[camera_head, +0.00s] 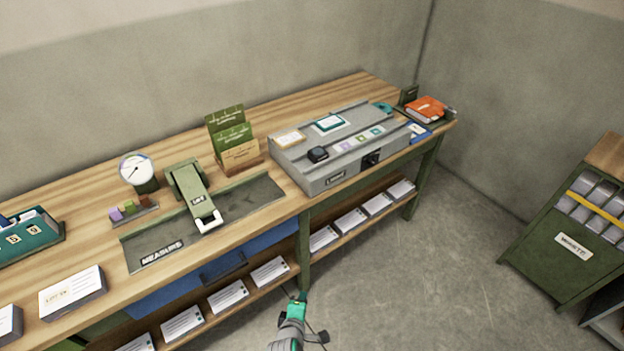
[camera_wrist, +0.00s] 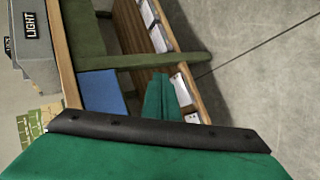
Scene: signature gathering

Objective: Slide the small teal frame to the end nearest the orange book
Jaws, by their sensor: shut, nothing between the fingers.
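A small teal frame (camera_head: 329,124) with a pale centre lies on top of the long grey box (camera_head: 296,172), left of its middle. The orange book (camera_head: 425,108) lies at the far right end of the bench, beyond the box's right end. My gripper (camera_head: 303,297) is low in front of the bench, well below the box and away from the frame. It looks shut and empty. In the wrist view its teal finger (camera_wrist: 161,98) shows, and only the labelled end of the grey box (camera_wrist: 32,35) is in sight there; the frame is out of view.
A black knob (camera_head: 317,154) and a second teal piece (camera_head: 382,107) are on the box. Green card holders (camera_head: 232,140) and a green lever device (camera_head: 190,192) stand to its left. The lower shelf holds paper stacks. A green cabinet (camera_head: 561,245) stands right; the floor between is clear.

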